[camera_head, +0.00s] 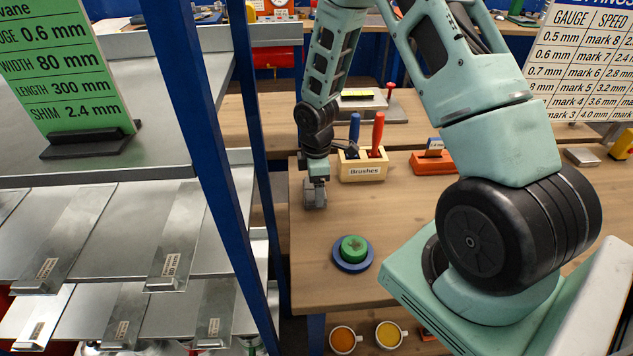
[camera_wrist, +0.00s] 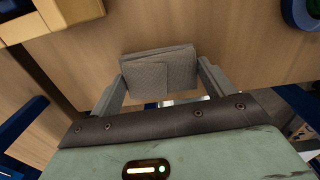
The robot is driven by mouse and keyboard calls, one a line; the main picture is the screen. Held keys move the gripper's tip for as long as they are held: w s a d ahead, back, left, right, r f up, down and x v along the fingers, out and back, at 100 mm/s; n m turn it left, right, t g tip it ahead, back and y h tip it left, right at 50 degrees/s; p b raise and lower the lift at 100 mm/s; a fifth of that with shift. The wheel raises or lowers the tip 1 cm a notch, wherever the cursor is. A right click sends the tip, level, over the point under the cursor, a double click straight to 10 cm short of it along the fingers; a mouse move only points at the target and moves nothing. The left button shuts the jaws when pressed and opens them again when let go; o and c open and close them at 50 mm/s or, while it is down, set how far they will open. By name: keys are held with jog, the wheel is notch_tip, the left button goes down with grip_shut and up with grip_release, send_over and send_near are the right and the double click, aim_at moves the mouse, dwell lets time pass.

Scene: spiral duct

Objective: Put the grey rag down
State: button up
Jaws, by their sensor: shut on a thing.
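The grey rag (camera_wrist: 158,72) is a folded cloth pad in the wrist view, held between the two fingers of my gripper (camera_wrist: 160,80). In the head view my gripper (camera_head: 315,193) points down at the left end of the wooden workbench (camera_head: 420,220). The rag (camera_head: 315,197) shows there only as a small grey patch between the fingers. I cannot tell whether it touches the bench top.
A wooden box labelled Brushes (camera_head: 362,168) stands just right of my gripper. A blue shelf post (camera_head: 262,140) and metal shelves are on the left. The bench between box and knob is clear.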

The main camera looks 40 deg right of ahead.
jog(key=o, duration=0.9)
jog(key=shift+f, duration=0.15)
notch_tip(320, 180, up, 12)
jog(key=shift+r+b, duration=0.2)
jog(key=shift+b, duration=0.7)
jog(key=shift+s, duration=0.1)
